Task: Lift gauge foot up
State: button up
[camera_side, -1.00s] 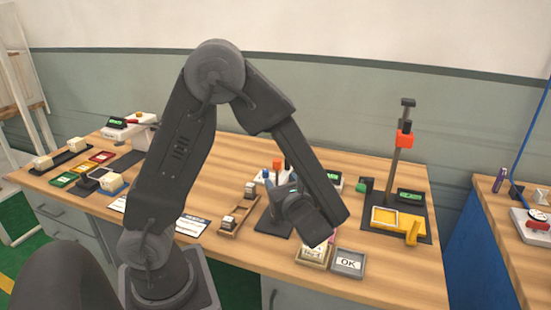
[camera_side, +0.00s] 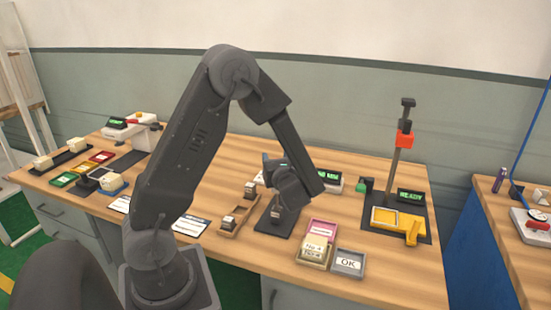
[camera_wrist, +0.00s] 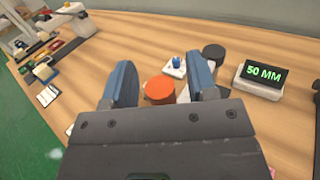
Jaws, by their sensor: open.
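In the wrist view, the gauge's orange round knob (camera_wrist: 159,90) shows between the two blue-grey fingers of my open gripper (camera_wrist: 163,75). No finger visibly touches the knob. The display beside it (camera_wrist: 265,75) reads 50 MM. In the side view, my gripper (camera_side: 270,168) stands over the gauge's dark base plate (camera_side: 268,227) and hides the knob and most of the post. A small dark block (camera_side: 277,212) sits on that plate. I cannot tell the gauge foot apart from the block or see its contact with it.
A wooden tray (camera_side: 232,229) lies left of the gauge. A tray with labelled blocks (camera_side: 313,252) and a grey OK tray (camera_side: 348,264) lie at the front right. A tall stand (camera_side: 395,165) with a red clamp and a READY display rises at the right.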

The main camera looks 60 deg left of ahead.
jog(key=shift+w+a, duration=0.1)
jog(key=shift+a, duration=0.4)
grip_shut()
